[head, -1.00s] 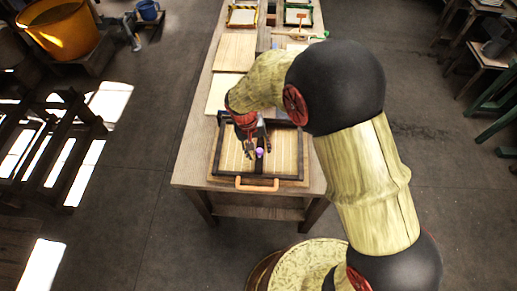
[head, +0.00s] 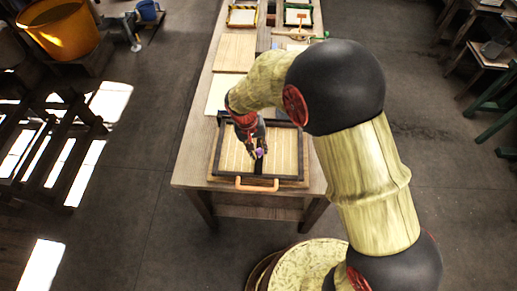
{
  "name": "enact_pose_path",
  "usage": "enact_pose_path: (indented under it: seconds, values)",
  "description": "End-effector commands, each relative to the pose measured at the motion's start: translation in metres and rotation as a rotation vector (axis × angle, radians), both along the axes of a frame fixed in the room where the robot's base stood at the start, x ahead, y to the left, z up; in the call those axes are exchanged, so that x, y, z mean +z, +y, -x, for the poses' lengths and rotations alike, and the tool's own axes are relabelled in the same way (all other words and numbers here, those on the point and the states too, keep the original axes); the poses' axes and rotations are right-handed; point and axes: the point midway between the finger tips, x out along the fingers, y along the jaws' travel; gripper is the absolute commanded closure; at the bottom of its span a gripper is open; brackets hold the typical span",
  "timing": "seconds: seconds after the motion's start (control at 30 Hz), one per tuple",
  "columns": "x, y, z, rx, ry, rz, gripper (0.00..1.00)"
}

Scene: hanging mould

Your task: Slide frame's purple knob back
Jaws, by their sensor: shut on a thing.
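The frame (head: 218,160) is a dark-edged rectangle with a pale slatted bed, lying on the near end of the long wooden table. An orange handle (head: 256,188) is on its near edge. A dark bar runs near to far down the middle of the frame and carries the small purple knob (head: 259,152). My gripper (head: 257,152) reaches down over the middle of the frame, its dark fingers shut on the purple knob. The fingers hide most of the knob.
Pale boards (head: 234,53) lie on the table beyond the frame. Small framed trays (head: 243,16) stand at the far end. A large orange tub (head: 62,32) is at the upper left. The floor beside the table is clear.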

Motion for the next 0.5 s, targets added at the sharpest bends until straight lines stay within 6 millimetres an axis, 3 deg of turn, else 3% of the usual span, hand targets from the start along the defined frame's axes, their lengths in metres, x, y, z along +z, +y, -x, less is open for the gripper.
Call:
enact_pose_path:
  seconds: [0.27,0.37,0.5]
  values:
    - [0.0,-0.005,0.0,-0.001,0.001,0.0,1.0]
    - [0.001,-0.023,0.002,-0.005,0.002,0.001,1.0]
    - [0.002,-0.063,0.005,-0.006,0.001,0.001,1.0]
